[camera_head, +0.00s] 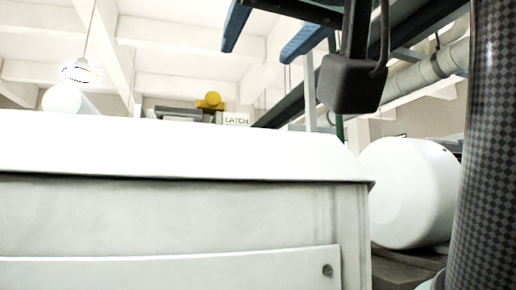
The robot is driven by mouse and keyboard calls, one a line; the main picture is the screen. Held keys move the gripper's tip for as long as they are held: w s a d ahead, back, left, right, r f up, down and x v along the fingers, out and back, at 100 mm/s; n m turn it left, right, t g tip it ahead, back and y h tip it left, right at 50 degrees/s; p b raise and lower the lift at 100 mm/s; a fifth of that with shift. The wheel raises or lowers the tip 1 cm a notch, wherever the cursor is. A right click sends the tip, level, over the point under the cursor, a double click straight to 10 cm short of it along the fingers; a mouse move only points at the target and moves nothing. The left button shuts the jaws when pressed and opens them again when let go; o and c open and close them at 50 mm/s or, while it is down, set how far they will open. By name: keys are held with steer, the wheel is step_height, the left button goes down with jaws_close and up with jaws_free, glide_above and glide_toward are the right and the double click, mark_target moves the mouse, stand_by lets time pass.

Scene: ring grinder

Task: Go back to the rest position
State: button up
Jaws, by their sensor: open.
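My gripper (256,54) is at the top of the view, with two blue fingers spread apart below a dark bar. It is open, and I see nothing between the fingers. It shows above the back of a large white cabinet-like body (180,225) that fills the lower left. A dark block (352,86) with a cable hangs to the right of the fingers. The rest of the gripper and wrist is cut off by the top edge.
A yellow part (210,101) and a small "LATCH" sign (236,119) show beyond the white top. A white cylinder (408,193) lies at the right. A white rounded thing (66,100) stands at the left. Pipes (430,72) run at the upper right.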

steer(key=w+f+m+t+b, duration=0.15)
steer(key=w+f, duration=0.25)
steer(key=f, duration=0.4)
steer(key=s+f+t+h+b, duration=0.2)
steer(key=s+f+t+h, duration=0.1)
steer(key=f, duration=0.5)
steer(key=s+f+m+t+h+b, duration=0.1)
steer(key=s+f+t+h+b, duration=0.1)
steer(key=f, duration=0.6)
steer(key=s+t+b, duration=0.1)
steer(key=s+t, duration=0.1)
steer(key=s, duration=0.1)
steer(key=shift+a+f+h+b, duration=0.3)
steer(key=shift+f+h+b, duration=0.05)
steer(key=shift+f+h, duration=0.05)
steer(key=shift+w, duration=0.1)
